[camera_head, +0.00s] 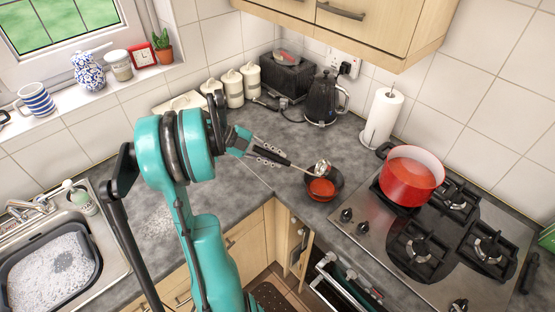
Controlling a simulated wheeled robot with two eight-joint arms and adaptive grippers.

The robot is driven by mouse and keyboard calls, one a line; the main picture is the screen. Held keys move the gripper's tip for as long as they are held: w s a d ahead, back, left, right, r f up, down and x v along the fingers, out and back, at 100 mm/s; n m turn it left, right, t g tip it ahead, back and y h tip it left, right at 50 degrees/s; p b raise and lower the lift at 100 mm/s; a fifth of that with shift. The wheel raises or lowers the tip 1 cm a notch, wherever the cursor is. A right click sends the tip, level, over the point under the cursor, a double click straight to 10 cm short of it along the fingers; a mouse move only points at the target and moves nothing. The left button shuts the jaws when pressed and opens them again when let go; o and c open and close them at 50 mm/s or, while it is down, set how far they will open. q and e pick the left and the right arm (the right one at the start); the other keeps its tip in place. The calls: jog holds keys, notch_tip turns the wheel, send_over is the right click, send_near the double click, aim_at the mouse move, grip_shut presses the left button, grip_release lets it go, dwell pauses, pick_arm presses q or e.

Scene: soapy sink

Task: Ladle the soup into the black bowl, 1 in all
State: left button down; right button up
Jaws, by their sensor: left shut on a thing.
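The black bowl (334,191) stands on the grey worktop just left of the hob, with red soup (321,189) in it. My left gripper (271,153) is shut on the dark handle of the ladle (305,169). The ladle's shiny metal head is at the bowl's upper edge; I cannot tell whether it touches the bowl. The red pot (409,183) sits on the hob to the right and holds red-orange soup (409,171). My right gripper is out of view.
The steel hob (455,262) has several burners. A paper towel roll (382,119), a black kettle (323,99) and a black toaster (287,77) stand at the back. The sink (103,243) is at lower left. Worktop around the bowl is clear.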

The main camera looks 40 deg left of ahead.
pick_arm(q)
jog(key=shift+s+a+f+t+h+b, duration=0.3)
jog(key=shift+f+b, duration=0.25)
jog(key=shift+b, duration=0.35)
jog(key=shift+s+a+f+t+h+b, duration=0.25)
jog(key=shift+f+h+b, duration=0.2)
jog(key=shift+b, duration=0.45)
jog(key=w+d+r+g+y+p, duration=0.4)
jog(key=r+p, duration=0.5)
jog(key=p, duration=0.6)
jog(key=w+d+r+g+y+p, duration=0.4)
jog(key=w+d+r+y+p, duration=0.2)
jog(key=p, duration=0.9)
jog(key=w+d+r, duration=0.1)
jog(key=d+r, duration=0.1)
jog(key=d, duration=0.1)
jog(key=shift+w+d+r, duration=0.2)
jog(key=shift+w+r, duration=0.1)
jog(key=shift+r, duration=0.05)
jog(key=shift+g, duration=0.25)
